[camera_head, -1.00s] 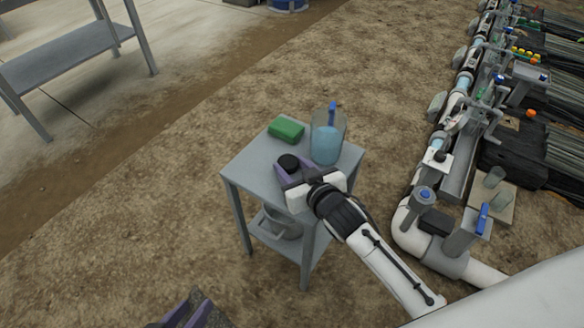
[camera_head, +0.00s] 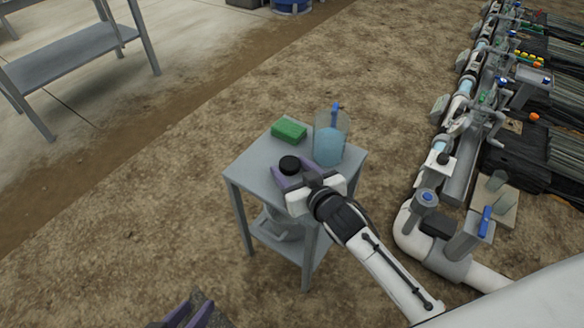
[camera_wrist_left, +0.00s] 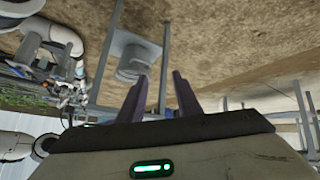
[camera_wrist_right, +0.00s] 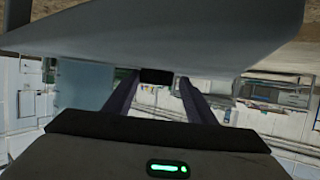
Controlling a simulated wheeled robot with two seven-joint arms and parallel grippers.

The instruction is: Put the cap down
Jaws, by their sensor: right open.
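The black round cap (camera_head: 289,165) is at the front left part of the grey side table's top (camera_head: 250,165). My right gripper (camera_head: 294,170) is low over the table with its purple fingers open, one on each side of the cap. In the right wrist view the cap (camera_wrist_right: 156,76) shows between the fingertips, against the grey tabletop (camera_wrist_right: 220,35), with a small gap at the right finger. My left gripper (camera_head: 186,314) is at the bottom edge of the head view, away from the table. The left wrist view shows its fingers (camera_wrist_left: 160,80) apart and empty.
A green sponge-like block (camera_head: 289,130) and a clear jug (camera_head: 330,140) with blue liquid stand behind the cap. A grey container (camera_head: 280,224) is on the lower shelf. White pipework (camera_head: 425,235) stands to the right. Bare ground lies left of the table.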

